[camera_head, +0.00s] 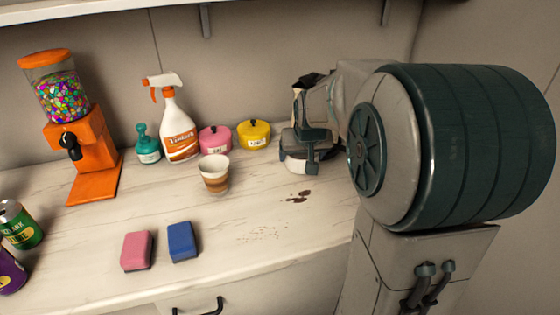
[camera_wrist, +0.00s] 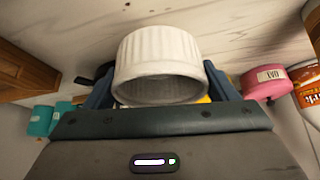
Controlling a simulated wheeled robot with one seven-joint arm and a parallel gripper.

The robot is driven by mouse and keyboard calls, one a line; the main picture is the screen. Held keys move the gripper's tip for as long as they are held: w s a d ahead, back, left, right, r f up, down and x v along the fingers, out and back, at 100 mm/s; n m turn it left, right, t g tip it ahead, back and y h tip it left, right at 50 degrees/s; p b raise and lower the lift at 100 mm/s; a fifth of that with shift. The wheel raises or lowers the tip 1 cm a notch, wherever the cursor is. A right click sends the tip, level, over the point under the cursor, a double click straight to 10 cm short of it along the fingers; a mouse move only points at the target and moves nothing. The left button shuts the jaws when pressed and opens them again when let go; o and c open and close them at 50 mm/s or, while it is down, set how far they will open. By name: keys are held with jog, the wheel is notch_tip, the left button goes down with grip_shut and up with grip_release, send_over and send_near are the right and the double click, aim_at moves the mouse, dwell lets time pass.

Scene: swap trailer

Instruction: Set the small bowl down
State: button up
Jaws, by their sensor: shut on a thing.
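The small bowl (camera_wrist: 160,55) is white and ribbed. In the wrist view it sits between the two dark blue fingers of my gripper (camera_wrist: 162,88), which is shut on it. Its open side faces the wrist camera. In the head view my gripper (camera_head: 308,145) is at the back right of the counter, and a white part of the bowl (camera_head: 299,165) shows below it. The rest of the bowl is hidden by the gripper. I cannot tell whether the bowl touches the counter (camera_head: 290,225).
A striped cup (camera_head: 214,175), yellow pot (camera_head: 254,134), pink pot (camera_head: 215,139) and spray bottle (camera_head: 178,128) stand left of the gripper. Pink (camera_head: 137,251) and blue (camera_head: 182,241) sponges lie in front. Brown stains (camera_head: 299,196) mark otherwise bare counter near the gripper.

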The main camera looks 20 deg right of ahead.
aim_at(289, 172)
jog(key=w+a+f, duration=0.1)
jog(key=w+f, duration=0.1)
jog(key=w, duration=0.1)
jog(key=shift+a+f, duration=0.1)
jog(key=shift+a, duration=0.3)
jog(key=shift+w+f, duration=0.15)
jog(key=shift+f, duration=1.85)
jog(key=shift+f+b, duration=0.25)
jog(key=shift+b, duration=0.05)
jog(key=o, duration=1.1)
jog(key=shift+r, duration=0.1)
jog(key=shift+c, duration=0.2)
